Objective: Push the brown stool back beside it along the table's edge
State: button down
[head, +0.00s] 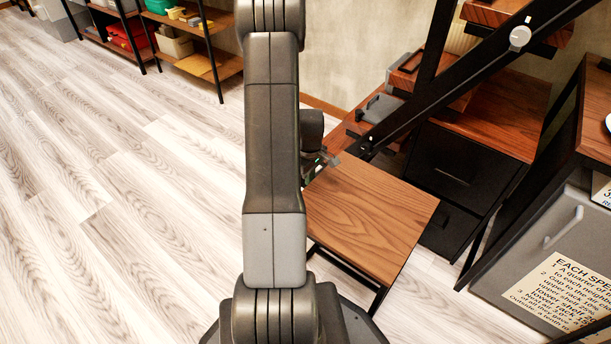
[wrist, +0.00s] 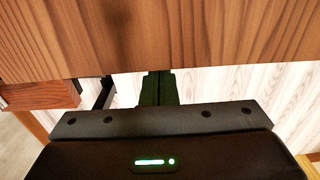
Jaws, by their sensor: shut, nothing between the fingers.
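The brown stool (head: 372,215) has a square wood-grain seat on black metal legs. It stands right of my arm in the head view, and my arm hides its left side. My gripper (head: 328,162) is near the seat's far left corner. In the wrist view the stool's seat (wrist: 160,35) fills the top, and my shut, empty gripper (wrist: 158,88) points at its edge. I cannot tell whether the fingers touch it. A wood-topped table (head: 598,135) with a dark frame is partly visible at the right edge.
A wood-topped unit with black drawers (head: 455,165) stands close behind the stool's right side. A stair with a black stringer (head: 440,90) rises behind. A grey cabinet with a notice (head: 560,285) is at lower right. Pale floor (head: 110,200) is open at left; shelves (head: 185,50) stand beyond.

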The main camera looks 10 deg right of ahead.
jog(key=s+d+p, duration=0.2)
jog(key=s+d, duration=3.3)
jog(key=s, duration=0.5)
jog(key=shift+d, duration=0.3)
